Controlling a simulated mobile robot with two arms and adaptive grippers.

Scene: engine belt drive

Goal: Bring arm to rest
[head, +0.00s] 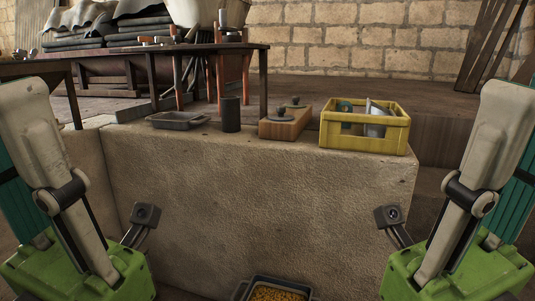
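My two arms show at the left and right edges of the head view, in near mirror-image poses. Each has a pale upper link, a dark joint and a green lower part, with a small dark camera-like block on a bracket at its inner side. Both arms hang in front of the stone ledge (260,205), apart from it and from each other. The fingers of both grippers are outside the picture, so their opening and anything in them are hidden.
On the ledge are a metal tray (178,121), a dark cylinder (231,115), a wooden block (284,129) with dark knobs, and a yellow crate (364,143) holding parts. A bin (240,291) of yellow bits sits below. A cluttered table (205,47) stands behind.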

